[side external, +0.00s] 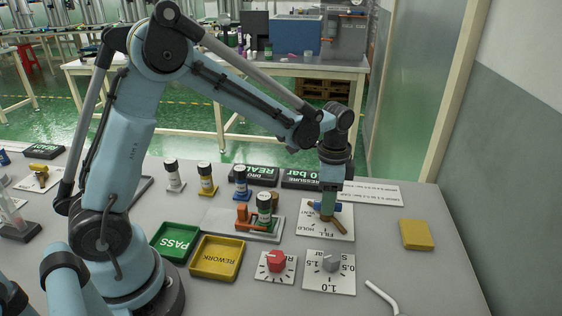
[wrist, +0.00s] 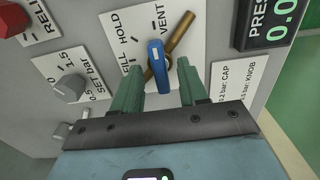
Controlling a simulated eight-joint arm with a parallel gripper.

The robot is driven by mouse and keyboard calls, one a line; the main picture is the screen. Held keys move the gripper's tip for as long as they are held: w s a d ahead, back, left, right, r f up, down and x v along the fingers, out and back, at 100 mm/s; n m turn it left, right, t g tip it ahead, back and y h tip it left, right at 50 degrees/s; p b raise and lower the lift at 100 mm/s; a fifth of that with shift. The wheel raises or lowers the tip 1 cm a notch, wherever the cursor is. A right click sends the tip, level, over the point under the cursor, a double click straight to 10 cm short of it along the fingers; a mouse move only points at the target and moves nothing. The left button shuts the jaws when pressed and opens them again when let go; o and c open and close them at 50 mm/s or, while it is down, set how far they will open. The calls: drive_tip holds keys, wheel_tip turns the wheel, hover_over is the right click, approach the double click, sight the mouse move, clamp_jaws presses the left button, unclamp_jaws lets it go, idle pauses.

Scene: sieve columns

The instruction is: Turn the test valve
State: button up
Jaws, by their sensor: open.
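The test valve has a blue handle (wrist: 157,62) and a brass pipe body (wrist: 181,32), on a white plate (wrist: 112,38) marked FILL, HOLD and VENT. In the side view its brass pipe (side external: 336,223) shows at the right of the work area, on the plate (side external: 309,224). My gripper (wrist: 159,68) is open, with one green finger on each side of the blue handle in the wrist view. I see no clear contact between fingers and handle. In the side view my gripper (side external: 329,207) points down over the valve and hides part of it.
A red knob (side external: 276,261) and a grey knob (side external: 331,261) stand in front of the valve. A column rack (side external: 240,222) stands to its left, with dark displays (side external: 305,180) behind. A yellow block (side external: 416,235) lies to the right, with bare table around it.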

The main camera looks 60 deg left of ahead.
drive_tip(key=shift+f, duration=0.25)
clamp_jaws()
